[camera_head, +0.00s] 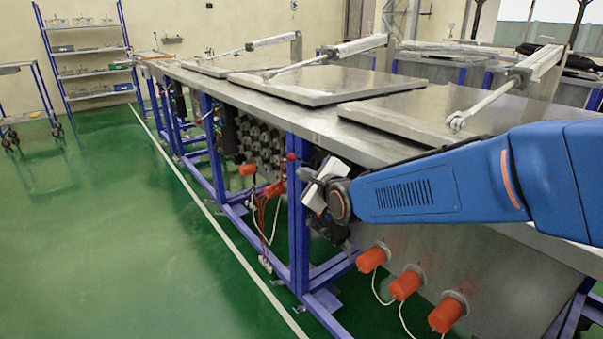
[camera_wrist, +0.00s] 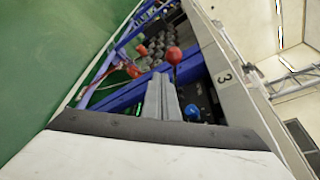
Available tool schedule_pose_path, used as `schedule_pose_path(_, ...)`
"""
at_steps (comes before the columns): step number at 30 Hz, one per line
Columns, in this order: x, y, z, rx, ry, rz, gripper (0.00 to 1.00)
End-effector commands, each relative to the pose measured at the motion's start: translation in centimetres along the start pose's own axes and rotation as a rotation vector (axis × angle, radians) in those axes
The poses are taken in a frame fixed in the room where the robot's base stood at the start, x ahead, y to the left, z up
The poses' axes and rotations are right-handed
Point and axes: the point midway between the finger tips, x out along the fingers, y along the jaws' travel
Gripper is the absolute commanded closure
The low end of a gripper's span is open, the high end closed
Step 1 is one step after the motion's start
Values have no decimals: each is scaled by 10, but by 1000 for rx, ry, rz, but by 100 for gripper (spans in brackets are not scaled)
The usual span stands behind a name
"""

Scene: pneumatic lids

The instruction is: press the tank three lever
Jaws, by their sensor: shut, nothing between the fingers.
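A lever with a red ball knob (camera_wrist: 173,55) stands just beyond my fingertips in the wrist view. It looks like the same red knob shows in the head view (camera_head: 291,157), by a blue post under the bench edge. The number 3 label (camera_wrist: 223,78) is on the bench's steel edge, right of the knob. My gripper (camera_wrist: 161,84) is shut and empty. Its tips point toward the red knob and appear close below it in the picture; I cannot tell if they touch. A blue knob (camera_wrist: 191,112) is right of the fingers. In the head view my arm partly hides the lever area.
The steel bench (camera_head: 290,115) carries closed flat lids, the nearest one (camera_head: 425,122) with a lift arm (camera_head: 510,85). Blue frame posts (camera_head: 298,225) and orange plugs (camera_head: 405,285) with cables are below.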

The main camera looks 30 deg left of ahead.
Motion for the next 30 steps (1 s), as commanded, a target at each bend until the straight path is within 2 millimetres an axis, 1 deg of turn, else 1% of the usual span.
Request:
schedule_pose_path(1, -9, -1, 1, 0, -1, -1, 100)
schedule_pose_path(3, -21, -1, 1, 0, -1, -1, 100)
schedule_pose_path(21, -116, 0, 1, 0, -1, 0, 100)
schedule_pose_path(24, -129, 0, 0, 0, -1, 0, 100)
schedule_pose_path(30, -146, 0, 0, 1, -1, 0, 100)
